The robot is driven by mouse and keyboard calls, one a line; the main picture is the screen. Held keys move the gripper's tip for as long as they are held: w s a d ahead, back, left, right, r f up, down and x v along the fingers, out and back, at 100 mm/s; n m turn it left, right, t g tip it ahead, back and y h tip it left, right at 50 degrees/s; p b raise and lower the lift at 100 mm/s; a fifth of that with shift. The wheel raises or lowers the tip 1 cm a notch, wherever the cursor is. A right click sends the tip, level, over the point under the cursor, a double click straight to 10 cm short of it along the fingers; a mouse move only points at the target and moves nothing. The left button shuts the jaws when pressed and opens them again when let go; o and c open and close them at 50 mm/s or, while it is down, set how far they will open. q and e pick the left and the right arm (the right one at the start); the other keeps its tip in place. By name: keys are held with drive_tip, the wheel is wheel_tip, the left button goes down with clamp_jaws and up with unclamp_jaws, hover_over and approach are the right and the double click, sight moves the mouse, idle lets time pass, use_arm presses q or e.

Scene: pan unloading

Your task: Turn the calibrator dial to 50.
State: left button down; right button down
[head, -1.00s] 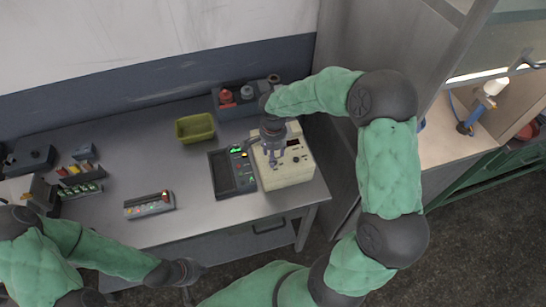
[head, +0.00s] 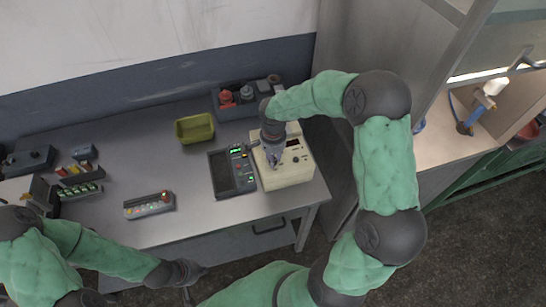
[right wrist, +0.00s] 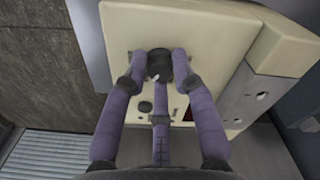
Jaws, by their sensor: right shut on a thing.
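The calibrator is a cream box (head: 291,174) at the right end of the table in the head view. It also fills much of the right wrist view (right wrist: 208,32). Its black dial (right wrist: 160,64) stands on the panel. My right gripper (right wrist: 161,66) is shut on the dial, with purple fingers on either side of it and a third finger below. In the head view my right gripper (head: 273,160) points down at the box and hides the dial. The dial's scale and reading cannot be made out. My left gripper (head: 190,278) hangs off the table's front edge, away from the calibrator.
A dark instrument (head: 233,174) with a green display stands just left of the calibrator. A yellow-green bin (head: 195,128) and a grey box with red and grey knobs (head: 228,98) are behind. A small control panel (head: 149,204) lies near the front edge.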

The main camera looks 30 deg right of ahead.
drive_tip(key=shift+n, duration=0.3)
drive_tip(key=n, duration=0.4)
drive_tip(key=shift+n+b, duration=0.3)
drive_tip(key=n, duration=0.2)
drive_tip(key=shift+n, duration=0.4)
drive_tip(key=n, duration=0.3)
drive_tip(key=shift+n, duration=0.3)
drive_tip(key=n+p, duration=0.2)
drive_tip(key=n, duration=0.4)
drive_tip(key=n+p, duration=0.1)
drive_tip(key=n, duration=0.5)
drive_tip(key=shift+p, duration=0.35)
